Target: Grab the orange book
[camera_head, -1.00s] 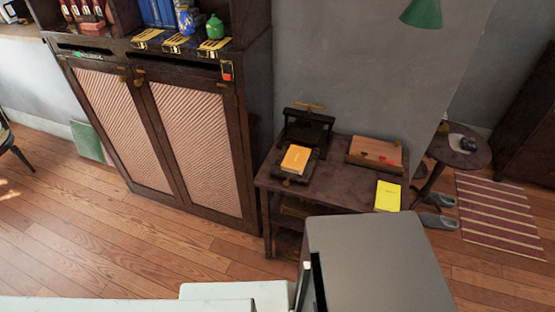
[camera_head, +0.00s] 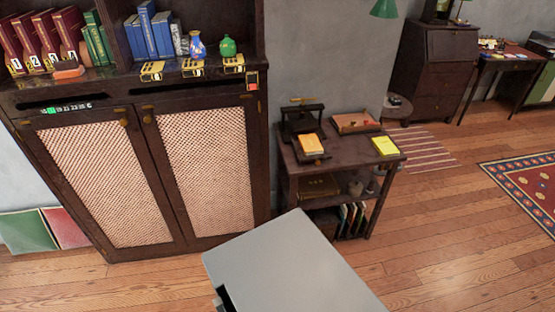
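The orange book (camera_head: 312,144) is small and lies flat on the base of a dark book press (camera_head: 302,119). The press stands on the left part of a dark wooden side table (camera_head: 345,150), against the grey wall. A yellow book (camera_head: 385,146) lies apart from it, near the table's right end. I cannot make out my gripper in this view. Nothing covers the orange book.
A large grey box-like shape (camera_head: 290,265), possibly part of my body, fills the bottom centre. A dark cabinet (camera_head: 130,180) stands left of the table. A wooden tray (camera_head: 355,122) lies behind the yellow book.

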